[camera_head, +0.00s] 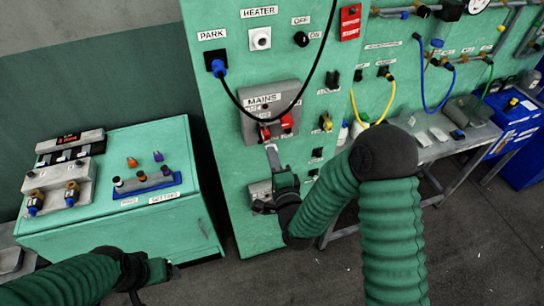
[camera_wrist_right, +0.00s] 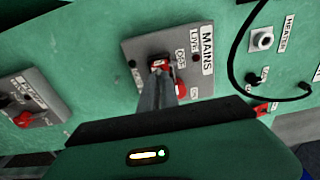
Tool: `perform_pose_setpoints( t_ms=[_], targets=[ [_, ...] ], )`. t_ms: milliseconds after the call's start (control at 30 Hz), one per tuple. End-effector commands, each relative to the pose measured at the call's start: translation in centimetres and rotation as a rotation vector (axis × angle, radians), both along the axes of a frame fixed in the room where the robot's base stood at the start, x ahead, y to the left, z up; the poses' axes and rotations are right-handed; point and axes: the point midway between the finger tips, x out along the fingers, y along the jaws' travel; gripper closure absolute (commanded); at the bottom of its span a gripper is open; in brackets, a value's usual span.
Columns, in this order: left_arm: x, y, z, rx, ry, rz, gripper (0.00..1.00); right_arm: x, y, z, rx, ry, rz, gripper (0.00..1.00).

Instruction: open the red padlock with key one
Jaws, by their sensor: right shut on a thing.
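The grey MAINS panel (camera_head: 283,98) is on the tall green cabinet, with a small red thing, which looks like the red padlock (camera_head: 264,134), at its lower left. My right gripper (camera_head: 272,150) reaches up to it from below. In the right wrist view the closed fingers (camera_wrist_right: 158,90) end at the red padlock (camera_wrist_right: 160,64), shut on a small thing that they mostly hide. I cannot tell whether this is key one. A second red part (camera_head: 287,122) is beside it to the right. My left gripper (camera_head: 168,270) is low at the left, apart from everything; its jaws are unclear.
A green bench (camera_head: 115,220) at the left holds grey fixtures and a blue rack with coloured pieces. A black cable (camera_head: 318,70) loops past the MAINS panel. Yellow and blue cables hang at the right above a grey table (camera_head: 450,150). The floor is clear.

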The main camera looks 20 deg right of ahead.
Motion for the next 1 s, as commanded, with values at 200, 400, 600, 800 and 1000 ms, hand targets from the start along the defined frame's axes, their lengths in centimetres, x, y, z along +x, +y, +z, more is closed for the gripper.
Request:
perform_pose_setpoints(
  t_ms=[200,400,600,800,1000],
  targets=[
    [0.0,0.0,-0.34,0.0,0.0,0.0,0.21,0.01,-0.04,-0.09,0.0,-0.001,0.0,1.0],
    [0.0,0.0,-0.3,0.0,0.0,0.0,0.21,0.01,-0.04,0.02,0.0,0.0,0.0,1.0],
    [0.0,0.0,-0.3,0.0,0.0,0.0,0.21,0.01,-0.04,0.02,0.0,0.0,0.0,1.0],
    [0.0,0.0,-0.66,0.0,0.0,0.0,0.21,0.02,-0.06,-0.05,0.0,-0.002,-0.001,1.0],
    [0.0,0.0,-0.6,0.0,0.0,0.0,0.21,0.01,-0.04,0.04,0.0,-0.001,0.0,1.0]
  ],
)
